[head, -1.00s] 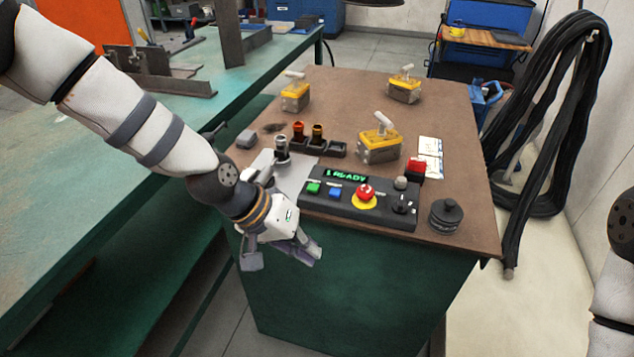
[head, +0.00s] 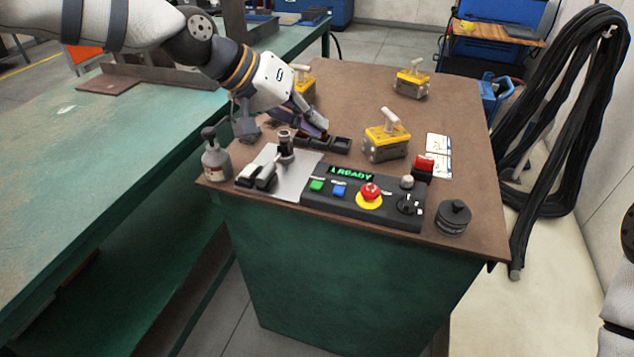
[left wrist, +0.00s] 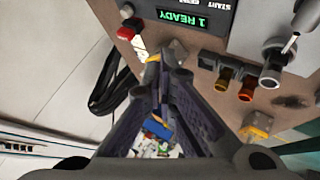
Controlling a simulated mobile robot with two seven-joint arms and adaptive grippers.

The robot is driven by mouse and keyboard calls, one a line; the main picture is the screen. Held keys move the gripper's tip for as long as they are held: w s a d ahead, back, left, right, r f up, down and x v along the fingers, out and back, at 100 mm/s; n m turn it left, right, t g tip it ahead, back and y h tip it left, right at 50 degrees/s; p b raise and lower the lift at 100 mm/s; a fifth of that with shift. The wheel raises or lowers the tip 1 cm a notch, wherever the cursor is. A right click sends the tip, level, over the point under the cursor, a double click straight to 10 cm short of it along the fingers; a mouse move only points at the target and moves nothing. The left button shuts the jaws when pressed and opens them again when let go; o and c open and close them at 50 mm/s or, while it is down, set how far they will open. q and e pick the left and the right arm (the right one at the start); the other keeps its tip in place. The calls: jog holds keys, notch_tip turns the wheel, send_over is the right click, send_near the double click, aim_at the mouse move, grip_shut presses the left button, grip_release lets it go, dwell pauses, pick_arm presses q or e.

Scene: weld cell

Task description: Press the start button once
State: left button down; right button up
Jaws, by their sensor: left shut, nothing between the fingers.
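The control box (head: 362,203) lies at the front of the brown bench top. Its display (head: 351,173) reads "1 READY" in green. Below the display are a green button (head: 317,185) and a blue button (head: 339,190); their labels are too small to read here. In the left wrist view the display (left wrist: 182,18) shows upside down, with a START label near the top edge; the green button is out of that picture. My left gripper (head: 316,124) is shut and empty, behind the box and above the bench. My right gripper is out of view.
A red mushroom button (head: 370,192) on a yellow disc and a black knob (head: 408,205) share the box. A grey bottle (head: 216,158), a metal plate (head: 300,183), a dark lidded pot (head: 454,216) and yellow-topped blocks (head: 386,141) stand around it.

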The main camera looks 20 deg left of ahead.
pick_arm(q)
jog(key=b, duration=0.2)
send_over(314, 181)
notch_tip(314, 181, down, 7)
jog(key=shift+s+f, duration=0.1)
jog(key=shift+f, duration=0.85)
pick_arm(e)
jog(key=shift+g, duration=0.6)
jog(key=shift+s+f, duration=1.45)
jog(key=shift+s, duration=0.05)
pick_arm(q)
jog(key=shift+f, duration=0.1)
jog(key=shift+f, duration=0.3)
jog(key=shift+f, duration=0.5)
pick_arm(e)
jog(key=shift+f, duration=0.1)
pick_arm(q)
jog(key=shift+r, duration=0.95)
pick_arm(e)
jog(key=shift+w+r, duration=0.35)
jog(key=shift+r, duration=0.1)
